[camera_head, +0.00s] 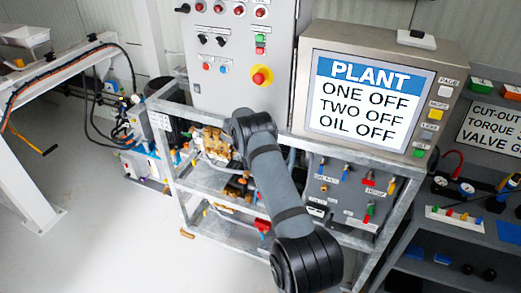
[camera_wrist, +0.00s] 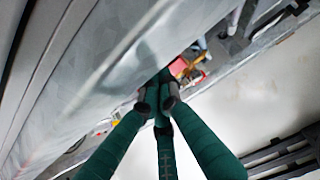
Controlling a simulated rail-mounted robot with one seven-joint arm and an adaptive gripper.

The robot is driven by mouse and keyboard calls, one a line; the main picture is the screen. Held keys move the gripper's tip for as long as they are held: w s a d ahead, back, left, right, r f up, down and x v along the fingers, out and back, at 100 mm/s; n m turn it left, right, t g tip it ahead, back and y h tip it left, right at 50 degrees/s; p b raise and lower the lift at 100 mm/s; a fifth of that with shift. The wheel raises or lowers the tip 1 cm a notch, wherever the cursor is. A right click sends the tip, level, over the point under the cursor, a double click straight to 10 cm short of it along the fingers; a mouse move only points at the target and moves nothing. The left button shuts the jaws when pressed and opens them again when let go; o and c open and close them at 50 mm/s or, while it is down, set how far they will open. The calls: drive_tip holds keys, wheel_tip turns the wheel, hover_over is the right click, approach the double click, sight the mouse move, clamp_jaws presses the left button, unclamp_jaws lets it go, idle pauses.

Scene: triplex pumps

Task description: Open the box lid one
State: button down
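No thing in view is clearly marked as box lid one. A tall grey control cabinet (camera_head: 225,95) with knobs, lamps and a red stop button stands behind my arm, its front closed. My gripper is hidden behind my arm in the head view. In the wrist view, my gripper (camera_wrist: 159,98) shows dark green fingers with grey tips close together. The tips are beside a pale grey metal surface (camera_wrist: 80,85). I cannot tell whether they touch it or hold anything. A small red and yellow part (camera_wrist: 180,68) lies beyond the tips.
A metal frame (camera_head: 183,205) carries pump parts and hoses below the cabinet. A screen (camera_head: 368,100) reads PLANT, ONE OFF, TWO OFF, OIL OFF. A shelf (camera_head: 440,268) with small parts stands at the right.

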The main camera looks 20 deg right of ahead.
drive_tip(key=shift+w+d+r, duration=0.1)
drive_tip(key=shift+d+r, duration=0.1)
drive_tip(key=shift+r, duration=0.1)
